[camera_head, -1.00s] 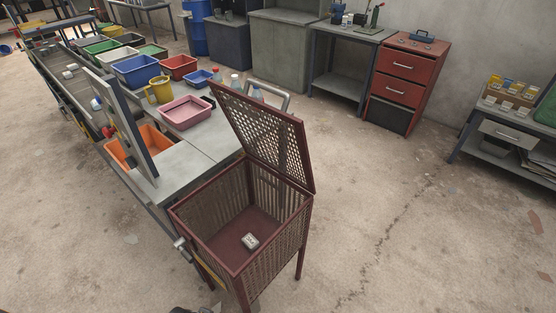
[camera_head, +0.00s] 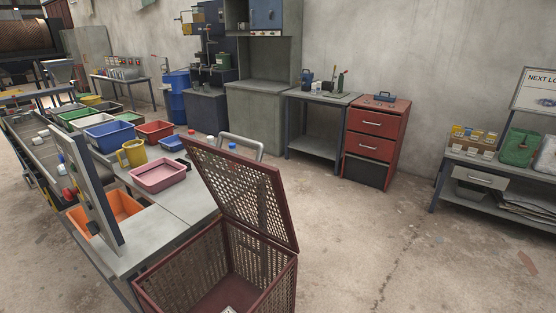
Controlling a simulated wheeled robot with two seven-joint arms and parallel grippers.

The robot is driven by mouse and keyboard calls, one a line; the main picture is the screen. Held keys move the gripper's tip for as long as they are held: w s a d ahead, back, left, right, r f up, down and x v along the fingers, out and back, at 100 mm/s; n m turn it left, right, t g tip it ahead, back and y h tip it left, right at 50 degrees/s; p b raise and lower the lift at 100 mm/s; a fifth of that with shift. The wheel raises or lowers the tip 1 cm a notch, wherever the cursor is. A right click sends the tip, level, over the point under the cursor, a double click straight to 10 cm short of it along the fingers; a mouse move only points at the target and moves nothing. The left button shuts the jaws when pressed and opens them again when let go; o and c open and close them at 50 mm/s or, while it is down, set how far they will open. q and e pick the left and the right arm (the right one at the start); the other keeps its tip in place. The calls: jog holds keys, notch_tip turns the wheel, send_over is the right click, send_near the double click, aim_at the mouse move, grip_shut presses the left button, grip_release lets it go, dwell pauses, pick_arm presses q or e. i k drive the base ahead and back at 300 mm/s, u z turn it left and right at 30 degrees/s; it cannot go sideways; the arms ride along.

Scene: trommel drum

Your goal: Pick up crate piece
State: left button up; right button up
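A dark red mesh crate (camera_head: 283,287) with its perforated lid (camera_head: 248,197) raised stands at the bottom centre, against the end of the grey workbench. A small pale grey piece (camera_head: 229,309) lies on the crate floor. Only its top edge shows at the bottom of the picture; the rest is cut off. Neither of my grippers is in view.
The workbench (camera_head: 187,194) holds a pink tray (camera_head: 158,175), a yellow jug (camera_head: 133,153) and several coloured bins. An orange bin (camera_head: 107,212) sits lower at left. A red drawer cabinet (camera_head: 376,143) stands behind.

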aim_at(37, 141)
jog(key=u, duration=2.15)
jog(key=k, duration=0.55)
jog(key=u, duration=0.55)
jog(key=i, duration=2.9)
jog(key=z, duration=1.05)
jog(key=i, duration=2.4)
jog(key=z, duration=0.65)
